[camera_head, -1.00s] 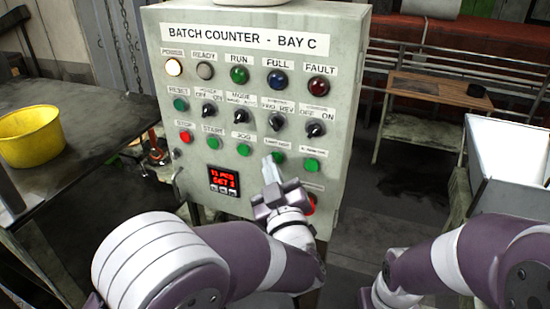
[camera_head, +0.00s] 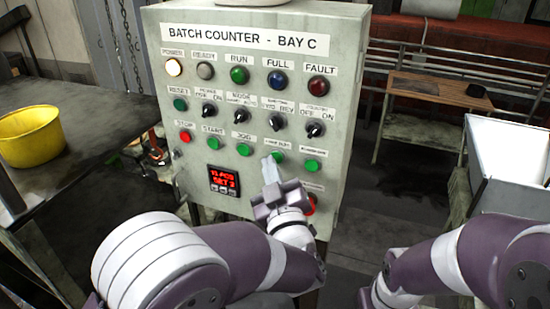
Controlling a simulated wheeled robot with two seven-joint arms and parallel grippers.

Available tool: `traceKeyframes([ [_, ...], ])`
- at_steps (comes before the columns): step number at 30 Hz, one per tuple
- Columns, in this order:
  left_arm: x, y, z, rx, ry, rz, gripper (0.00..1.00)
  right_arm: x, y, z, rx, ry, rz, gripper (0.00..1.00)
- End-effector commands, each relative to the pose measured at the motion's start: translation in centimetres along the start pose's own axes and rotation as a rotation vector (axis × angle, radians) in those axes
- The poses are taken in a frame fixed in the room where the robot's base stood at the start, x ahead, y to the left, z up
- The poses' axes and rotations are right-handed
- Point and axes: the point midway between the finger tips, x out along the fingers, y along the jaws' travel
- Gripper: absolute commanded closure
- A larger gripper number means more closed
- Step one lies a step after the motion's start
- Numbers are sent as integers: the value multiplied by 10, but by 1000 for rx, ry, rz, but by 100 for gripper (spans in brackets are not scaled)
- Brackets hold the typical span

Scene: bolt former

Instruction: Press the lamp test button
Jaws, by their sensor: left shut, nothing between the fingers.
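The grey control panel, headed BATCH COUNTER - BAY C (camera_head: 330,190), stands in front of me. A green button (camera_head: 278,158) in its lower row, right of the JOG button (camera_head: 244,150), has a small label too blurred to read surely; it may be the lamp test button. My left gripper (camera_head: 268,162) is shut and empty. Its fingertips are at the left edge of this green button and overlap it slightly in the picture. I cannot tell whether they touch it. My right arm shows at lower right, but its gripper is out of view.
Another green button (camera_head: 312,165) is just to the right, with a red button (camera_head: 310,205) below, partly behind my left gripper. Rotary switches (camera_head: 276,124) sit above. The power lamp (camera_head: 174,67) glows, and a red display (camera_head: 223,180) is lit. A yellow bucket (camera_head: 30,137) stands on the left table.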

Motion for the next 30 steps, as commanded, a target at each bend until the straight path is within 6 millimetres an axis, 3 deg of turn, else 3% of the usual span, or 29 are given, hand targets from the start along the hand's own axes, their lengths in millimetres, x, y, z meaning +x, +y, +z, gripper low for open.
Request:
traceKeyframes([
  [30, 4, 2, 3, -1, 0, 1, 100, 10, 0, 1, 0, 0, 0, 57],
])
